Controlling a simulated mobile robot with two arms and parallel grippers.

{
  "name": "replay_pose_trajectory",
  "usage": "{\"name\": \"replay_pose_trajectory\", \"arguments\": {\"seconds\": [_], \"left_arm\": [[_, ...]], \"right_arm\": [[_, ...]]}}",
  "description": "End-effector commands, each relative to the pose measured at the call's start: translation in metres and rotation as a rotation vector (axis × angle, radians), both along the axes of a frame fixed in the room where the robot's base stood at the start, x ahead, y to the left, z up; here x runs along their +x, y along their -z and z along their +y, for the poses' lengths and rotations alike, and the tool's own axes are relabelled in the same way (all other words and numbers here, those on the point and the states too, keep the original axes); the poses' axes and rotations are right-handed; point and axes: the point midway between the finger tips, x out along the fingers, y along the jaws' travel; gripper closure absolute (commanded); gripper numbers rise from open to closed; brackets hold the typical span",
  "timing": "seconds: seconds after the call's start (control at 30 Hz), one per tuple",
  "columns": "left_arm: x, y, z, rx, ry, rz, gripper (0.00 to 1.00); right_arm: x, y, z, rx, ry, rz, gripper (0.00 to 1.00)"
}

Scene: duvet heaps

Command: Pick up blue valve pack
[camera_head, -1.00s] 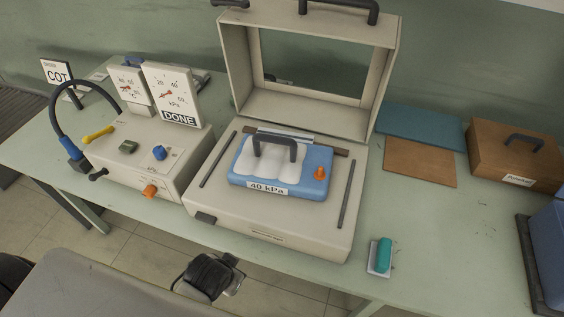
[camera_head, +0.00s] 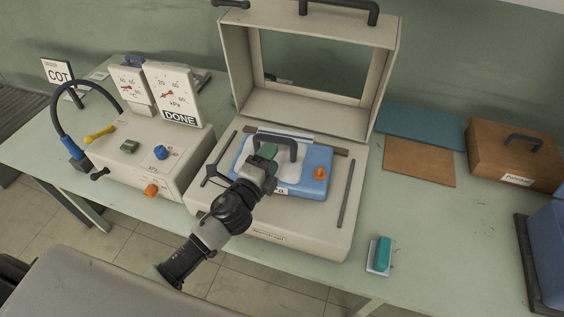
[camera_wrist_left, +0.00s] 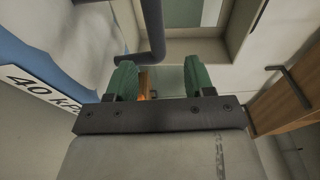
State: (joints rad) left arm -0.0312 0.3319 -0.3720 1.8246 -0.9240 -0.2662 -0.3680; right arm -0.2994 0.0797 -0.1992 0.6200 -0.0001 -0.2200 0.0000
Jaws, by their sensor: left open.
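The blue valve pack (camera_head: 313,186) lies flat in the open beige case (camera_head: 308,238). It has a dark arched handle (camera_head: 291,141) and an orange valve (camera_head: 319,172). My left gripper (camera_head: 267,152) reaches over the pack's left part, close to the handle, and hides most of the label. In the left wrist view, its green fingers (camera_wrist_left: 158,80) stand apart. The handle (camera_wrist_left: 154,30) shows just beyond and between the fingertips; contact cannot be told. The pack's label (camera_wrist_left: 40,88) shows at the left there. My right gripper is not in view.
The case lid (camera_head: 232,75) stands open behind the pack. A beige control box (camera_head: 150,178) with gauges and a hose is at the left. A brown case (camera_head: 510,155) and a teal block (camera_head: 384,251) are at the right. The table's right middle is mostly clear.

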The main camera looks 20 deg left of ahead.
Motion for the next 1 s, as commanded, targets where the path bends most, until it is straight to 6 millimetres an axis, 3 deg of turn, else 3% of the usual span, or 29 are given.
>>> {"name": "replay_pose_trajectory", "arguments": {"seconds": [0.13, 0.37, 0.7, 1.0], "left_arm": [[0.025, -0.002, -0.004, -0.002, -0.004, -0.001, 0.47], [0.043, 0.0, -0.007, -0.006, -0.004, 0.003, 0.47], [0.087, 0.003, -0.013, -0.007, -0.005, 0.002, 0.47], [0.091, 0.003, -0.014, -0.007, -0.003, 0.003, 0.47]], "right_arm": [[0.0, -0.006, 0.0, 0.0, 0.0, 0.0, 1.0], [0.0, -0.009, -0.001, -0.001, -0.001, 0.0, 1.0], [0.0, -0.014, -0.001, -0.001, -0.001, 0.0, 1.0], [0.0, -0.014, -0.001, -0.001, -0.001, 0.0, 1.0]]}}
